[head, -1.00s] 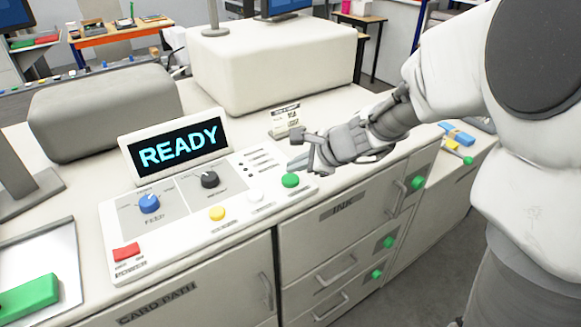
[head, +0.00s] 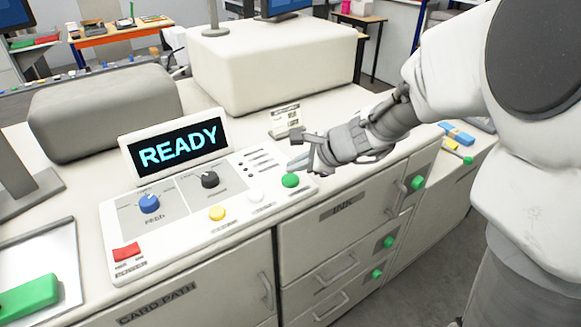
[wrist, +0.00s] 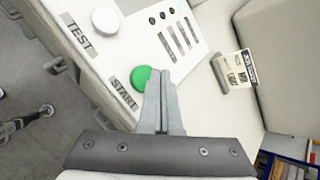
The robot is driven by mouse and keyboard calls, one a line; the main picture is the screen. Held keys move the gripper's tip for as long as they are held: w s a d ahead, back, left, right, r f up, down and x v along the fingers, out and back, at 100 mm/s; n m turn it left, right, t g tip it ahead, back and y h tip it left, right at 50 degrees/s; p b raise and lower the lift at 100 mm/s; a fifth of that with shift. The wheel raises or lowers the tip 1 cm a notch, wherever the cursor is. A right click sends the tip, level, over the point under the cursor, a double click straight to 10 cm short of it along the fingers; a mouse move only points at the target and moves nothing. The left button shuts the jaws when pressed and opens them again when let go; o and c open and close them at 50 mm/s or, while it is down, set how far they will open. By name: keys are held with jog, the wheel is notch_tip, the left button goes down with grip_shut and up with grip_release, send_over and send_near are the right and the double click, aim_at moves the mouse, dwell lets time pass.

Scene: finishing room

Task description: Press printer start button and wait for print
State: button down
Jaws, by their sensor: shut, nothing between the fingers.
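The printer's control panel (head: 185,222) lies on the cabinet top. Its display (head: 178,147) reads READY in light blue. The green start button (head: 290,180) is at the panel's right end; in the wrist view the green button (wrist: 141,77) lies beside the label START. My gripper (head: 297,163) is above the panel's right end, close to the green button. In the wrist view its fingers (wrist: 164,76) are together and empty, with the tips just right of the button and partly covering its edge. I cannot tell whether they touch it.
A white button (head: 255,195), a yellow button (head: 217,213), a red switch (head: 126,252), a blue knob (head: 149,204) and a black knob (head: 209,180) share the panel. A small card stand (head: 285,119) stands behind my gripper. Green-knobbed drawers (head: 345,235) are below.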

aim_at(295, 180)
jog(key=shift+f, duration=0.15)
jog(key=shift+f+b, duration=0.3)
jog(key=shift+b, duration=0.2)
jog(key=shift+f+b, duration=0.4)
jog(key=shift+b, duration=0.05)
dwell(0.5)
jog(key=shift+r, duration=0.15)
jog(key=shift+r+p, duration=0.7)
jog(key=shift+r+p, duration=2.1)
jog(key=shift+r, duration=0.35)
dwell(3.1)
